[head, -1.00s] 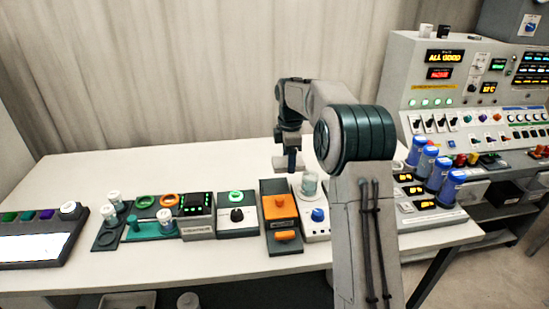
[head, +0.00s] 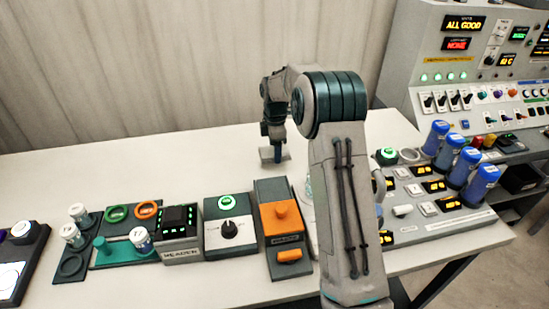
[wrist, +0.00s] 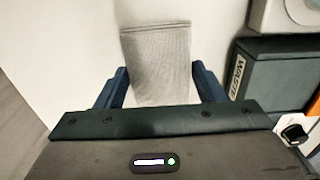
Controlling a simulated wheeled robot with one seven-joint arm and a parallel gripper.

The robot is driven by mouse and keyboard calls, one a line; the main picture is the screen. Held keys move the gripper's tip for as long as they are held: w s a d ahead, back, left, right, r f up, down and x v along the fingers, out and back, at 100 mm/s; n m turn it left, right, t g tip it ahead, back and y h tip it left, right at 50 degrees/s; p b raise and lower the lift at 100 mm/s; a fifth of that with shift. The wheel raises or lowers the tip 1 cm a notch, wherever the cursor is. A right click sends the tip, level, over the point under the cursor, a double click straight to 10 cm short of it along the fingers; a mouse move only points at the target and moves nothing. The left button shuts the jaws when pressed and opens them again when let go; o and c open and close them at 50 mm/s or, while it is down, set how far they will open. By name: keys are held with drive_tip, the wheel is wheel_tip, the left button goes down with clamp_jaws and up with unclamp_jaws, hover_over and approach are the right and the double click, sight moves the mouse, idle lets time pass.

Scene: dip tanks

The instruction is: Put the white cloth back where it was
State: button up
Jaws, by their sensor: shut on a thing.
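My gripper (head: 274,150) is over the back part of the white table, beyond the row of devices. In the wrist view my gripper (wrist: 160,85) has a dark blue finger on each side of a folded, pale grey-white cloth (wrist: 157,55), and is shut on it. The cloth sticks out past the fingertips. In the head view the cloth (head: 267,156) shows only as a small pale patch at the fingertips. I cannot tell whether it touches the table.
A dark box marked WASTE (wrist: 285,72) is right of the gripper in the wrist view. An orange-topped block (head: 281,217), a dial box (head: 229,230) and a vial rack (head: 125,250) line the table front. Blue-capped bottles (head: 450,155) stand at right. The table's back left is clear.

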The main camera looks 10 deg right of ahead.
sight(275, 166)
drive_tip(key=shift+f, duration=2.25)
drive_tip(key=shift+f, duration=0.2)
drive_tip(key=o, duration=0.9)
drive_tip(key=shift+o, duration=0.2)
drive_tip(key=shift+r, duration=0.15)
